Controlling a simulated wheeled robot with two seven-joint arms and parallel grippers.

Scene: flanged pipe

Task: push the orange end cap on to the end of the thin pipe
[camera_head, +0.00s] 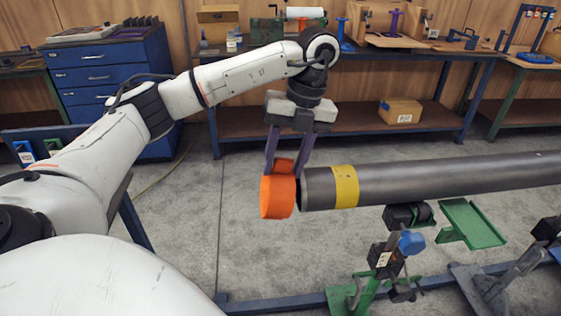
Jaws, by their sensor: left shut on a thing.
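The orange end cap (276,197) is at the left end of the grey pipe (430,180), which has a yellow band (345,186) near that end. The cap is roughly in line with the pipe, and a narrow dark gap shows between the cap's edge and the pipe's end. My left gripper (287,166) reaches down from above and is shut on the orange part at the top of the cap. My right gripper is not in view.
The pipe rests over a stand with a roller support (408,216) and a blue knob (411,243). A green bracket (469,222) is beside it. Blue benches and a drawer cabinet (108,75) stand at the back. Floor left of the cap is clear.

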